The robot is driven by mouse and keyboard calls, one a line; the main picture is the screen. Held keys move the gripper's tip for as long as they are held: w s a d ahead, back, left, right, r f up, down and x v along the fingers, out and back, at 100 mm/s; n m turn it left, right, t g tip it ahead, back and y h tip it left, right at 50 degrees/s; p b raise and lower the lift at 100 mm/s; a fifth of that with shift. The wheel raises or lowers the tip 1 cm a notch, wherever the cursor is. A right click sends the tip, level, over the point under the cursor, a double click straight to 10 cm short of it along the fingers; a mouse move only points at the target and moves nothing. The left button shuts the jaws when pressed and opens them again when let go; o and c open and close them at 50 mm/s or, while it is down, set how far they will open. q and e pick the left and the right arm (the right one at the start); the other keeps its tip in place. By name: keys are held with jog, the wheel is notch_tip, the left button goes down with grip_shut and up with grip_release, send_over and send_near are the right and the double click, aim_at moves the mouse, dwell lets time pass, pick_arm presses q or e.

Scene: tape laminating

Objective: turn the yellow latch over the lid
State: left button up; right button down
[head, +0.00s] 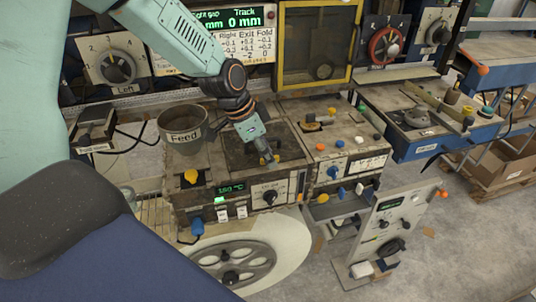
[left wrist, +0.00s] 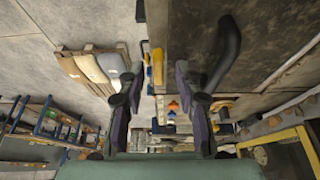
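My left gripper (head: 266,158) reaches down from above onto the top of a worn grey machine box (head: 215,160). A small yellow piece (head: 262,160), which looks like the latch, shows right at its fingertips. A dark square panel (head: 287,143), apparently the lid, lies in the box top beside the gripper. In the left wrist view my gripper's two fingers (left wrist: 159,78) stand apart, with a yellow bar (left wrist: 157,66) between their tips. I cannot tell whether the fingers touch it. A thick black curved handle (left wrist: 224,50) is right of the fingers. My right gripper is not in view.
A grey "Feed" pot (head: 183,138) stands at the box's back left. Another yellow knob (head: 190,177) is on the front left of the box. A second machine block (head: 340,145) with coloured knobs stands close on the right. A yellow-framed window (head: 318,45) rises behind.

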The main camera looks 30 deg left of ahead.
pick_arm(q)
jog(key=shift+s, duration=0.35)
jog(key=shift+w+f, duration=0.15)
jog(key=shift+w, duration=0.25)
jog(key=c, duration=0.6)
jog(key=shift+s, duration=0.15)
grip_shut()
